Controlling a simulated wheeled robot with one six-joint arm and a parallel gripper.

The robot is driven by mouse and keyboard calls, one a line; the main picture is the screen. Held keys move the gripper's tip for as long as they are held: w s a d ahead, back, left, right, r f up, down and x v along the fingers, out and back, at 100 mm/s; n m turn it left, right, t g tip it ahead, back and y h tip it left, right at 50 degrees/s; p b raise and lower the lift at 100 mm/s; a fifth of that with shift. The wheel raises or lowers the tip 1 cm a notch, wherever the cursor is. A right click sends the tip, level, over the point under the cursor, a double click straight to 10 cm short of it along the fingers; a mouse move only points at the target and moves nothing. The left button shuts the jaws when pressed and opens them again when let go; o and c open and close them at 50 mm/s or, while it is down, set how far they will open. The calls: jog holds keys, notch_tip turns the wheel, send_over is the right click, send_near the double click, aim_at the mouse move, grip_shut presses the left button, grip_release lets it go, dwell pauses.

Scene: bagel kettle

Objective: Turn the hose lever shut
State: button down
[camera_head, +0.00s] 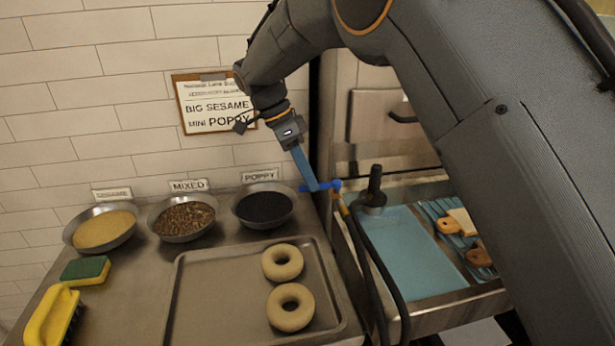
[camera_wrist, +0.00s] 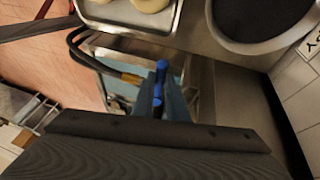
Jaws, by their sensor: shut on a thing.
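The hose lever (camera_head: 330,186) is a small blue handle at the top of the hose, right of the poppy bowl in the head view. My gripper (camera_head: 312,184) reaches down to it from above, with its blue-grey fingers at the lever's left part. In the wrist view the blue lever (camera_wrist: 160,68) shows between the fingertips of my gripper (camera_wrist: 160,98), and the jaws are shut on it. A brass fitting (camera_wrist: 131,78) and the dark hose (camera_wrist: 88,58) lead off to the left there. The fingers partly hide the lever.
A tray (camera_head: 190,300) with two bagels lies left of the hose. Bowls of sesame (camera_head: 103,229), mixed (camera_head: 184,217) and poppy (camera_head: 264,207) stand along the wall. A drawer with a blue liner (camera_head: 410,255) and wooden-handled tools is at right.

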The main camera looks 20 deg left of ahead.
jog(key=shift+r, duration=0.1)
jog(key=c, duration=1.7)
grip_release()
jog(key=shift+c, duration=0.2)
jog(key=b+v, duration=0.2)
jog(key=v, duration=0.5)
jog(key=shift+a+r, duration=0.15)
jog(key=shift+r, duration=0.2)
